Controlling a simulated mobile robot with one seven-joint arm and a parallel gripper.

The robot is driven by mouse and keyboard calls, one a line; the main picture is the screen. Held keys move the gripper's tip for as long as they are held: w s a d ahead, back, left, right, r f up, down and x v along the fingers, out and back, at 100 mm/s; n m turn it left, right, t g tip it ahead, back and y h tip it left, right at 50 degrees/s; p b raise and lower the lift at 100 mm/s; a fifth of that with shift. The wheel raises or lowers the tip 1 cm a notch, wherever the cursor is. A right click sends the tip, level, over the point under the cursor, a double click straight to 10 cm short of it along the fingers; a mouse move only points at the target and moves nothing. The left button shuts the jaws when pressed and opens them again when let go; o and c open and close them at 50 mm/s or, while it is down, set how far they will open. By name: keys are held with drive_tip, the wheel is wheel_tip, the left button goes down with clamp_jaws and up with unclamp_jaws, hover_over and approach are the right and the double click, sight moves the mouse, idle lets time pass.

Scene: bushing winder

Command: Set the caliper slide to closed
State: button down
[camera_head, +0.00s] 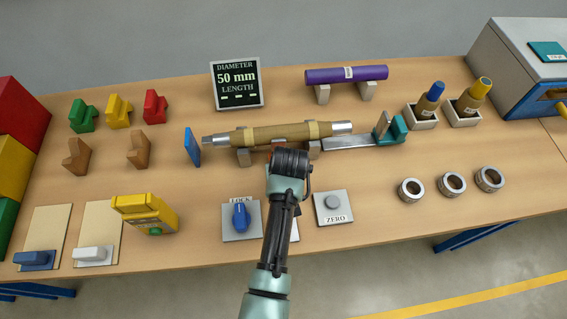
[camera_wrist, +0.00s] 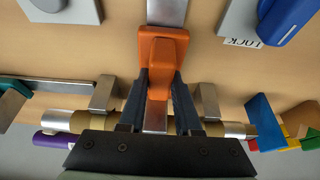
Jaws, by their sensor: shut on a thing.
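An orange caliper slide (camera_wrist: 163,48) sits on a metal rail (camera_wrist: 166,12) in the wrist view. My gripper (camera_wrist: 161,78) is shut on its narrow part, one dark finger on each side. In the head view my gripper (camera_head: 289,162) and arm hide most of this slide and rail. The brown bushing (camera_head: 270,134) with metal ends lies across its supports just behind my gripper. A teal jaw (camera_head: 392,132) stands on another metal rail (camera_head: 350,143) at right, and a blue plate (camera_head: 192,146) stands at the bushing's left end. Contact between the slide and bushing cannot be told.
The display (camera_head: 237,84) reads diameter 50 mm, with dashes for length. The blue LOCK lever (camera_head: 240,215) and the ZERO button (camera_head: 333,203) flank my arm. A yellow device (camera_head: 145,213) is at left. Three metal rings (camera_head: 452,184) are at right, with bare table between.

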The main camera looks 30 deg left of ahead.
drive_tip(key=shift+w+a+r, duration=0.1)
drive_tip(key=shift+w+r, duration=0.05)
drive_tip(key=shift+r, duration=0.05)
drive_tip(key=c, duration=0.6)
unclamp_jaws()
drive_tip(key=shift+f, duration=0.1)
drive_tip(key=v, duration=1.3)
drive_tip(key=shift+b, duration=0.45)
